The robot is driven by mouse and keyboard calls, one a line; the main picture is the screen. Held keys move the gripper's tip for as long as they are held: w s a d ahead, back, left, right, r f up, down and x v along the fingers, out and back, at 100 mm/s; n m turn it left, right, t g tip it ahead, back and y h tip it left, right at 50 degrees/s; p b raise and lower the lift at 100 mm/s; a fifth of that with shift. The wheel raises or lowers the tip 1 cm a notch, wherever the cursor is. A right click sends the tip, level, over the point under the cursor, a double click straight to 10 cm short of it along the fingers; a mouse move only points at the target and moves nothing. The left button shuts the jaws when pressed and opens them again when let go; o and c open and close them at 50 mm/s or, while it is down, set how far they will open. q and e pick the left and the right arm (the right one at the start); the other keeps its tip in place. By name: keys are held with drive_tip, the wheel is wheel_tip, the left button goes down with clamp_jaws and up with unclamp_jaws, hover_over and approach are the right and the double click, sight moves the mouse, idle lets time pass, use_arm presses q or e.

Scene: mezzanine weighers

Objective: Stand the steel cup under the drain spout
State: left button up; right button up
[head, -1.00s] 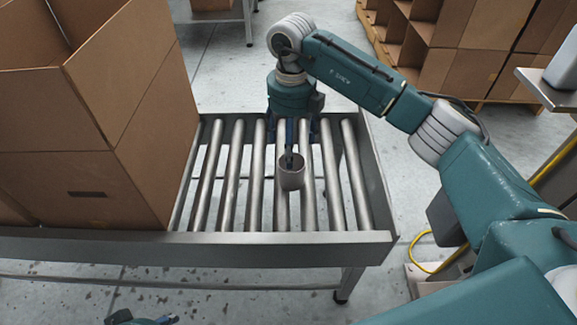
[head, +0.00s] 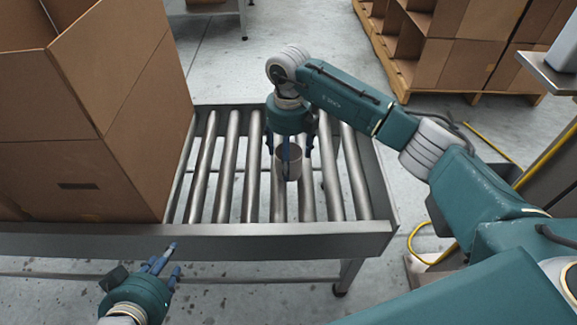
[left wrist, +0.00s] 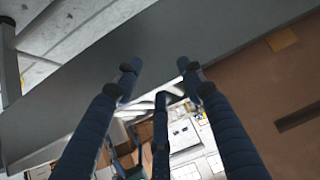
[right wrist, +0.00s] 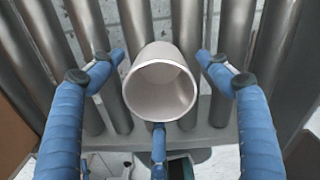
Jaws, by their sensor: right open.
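The steel cup (head: 295,170) stands upright on the metal rollers, its open mouth facing my right wrist camera (right wrist: 160,92). My right gripper (head: 289,148) is above it, pointing down. In the right wrist view its blue fingers (right wrist: 160,60) are open, one on each side of the cup and a third near the lower rim, with gaps visible at the sides. My left gripper (head: 166,258) is in front of the conveyor's near rail. The left wrist view shows its fingers (left wrist: 158,70) spread, with nothing between them. I see no drain spout in these views.
The roller conveyor (head: 230,243) has raised side rails. A large open cardboard box (head: 120,175) stands on its left part. More cardboard boxes (head: 470,60) sit on a pallet at the back right. A metal stand (head: 548,75) is at the right edge. Rollers around the cup are clear.

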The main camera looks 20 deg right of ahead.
drive_tip(key=shift+f, duration=0.7)
use_arm(q)
drive_tip(key=shift+w+d+r+t, duration=0.3)
drive_tip(key=shift+w+r+t, duration=0.2)
drive_tip(key=shift+w+r, duration=0.25)
use_arm(e)
drive_tip(key=c, duration=1.4)
